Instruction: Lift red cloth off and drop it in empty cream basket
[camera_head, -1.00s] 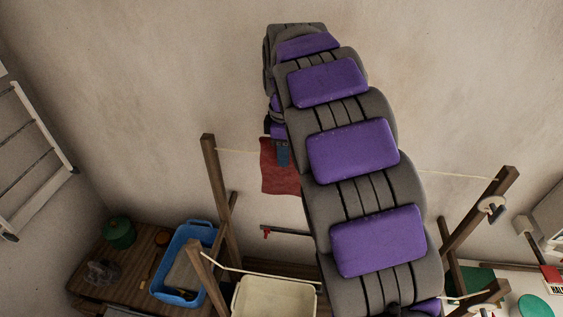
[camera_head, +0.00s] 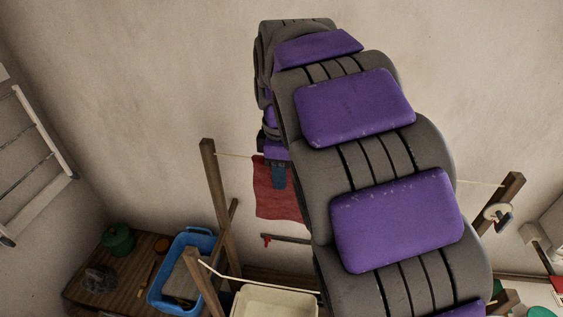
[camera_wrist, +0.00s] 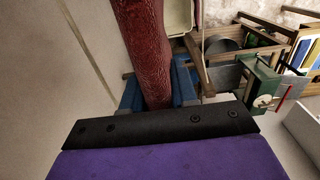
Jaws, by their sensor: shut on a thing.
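The red cloth (camera_head: 265,200) hangs down from my gripper (camera_head: 279,182) in the head view, near the left post. Its top edge lies level with the thin line in the picture; whether it touches the line is unclear. In the wrist view the cloth (camera_wrist: 142,45) runs between the two blue fingers of my gripper (camera_wrist: 158,92), which are shut on it. The cream basket (camera_head: 275,292) is below the cloth in the head view, cut off by the bottom edge. A cream rim (camera_wrist: 180,20) shows beside the cloth in the wrist view.
Wooden posts (camera_head: 216,190) with lines stand either side of the arm. A blue basin (camera_head: 163,275) and a green pot (camera_head: 118,238) stand on a wooden bench at left. A dark bar with a red tap (camera_head: 268,239) lies below the cloth. My arm hides much of the right.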

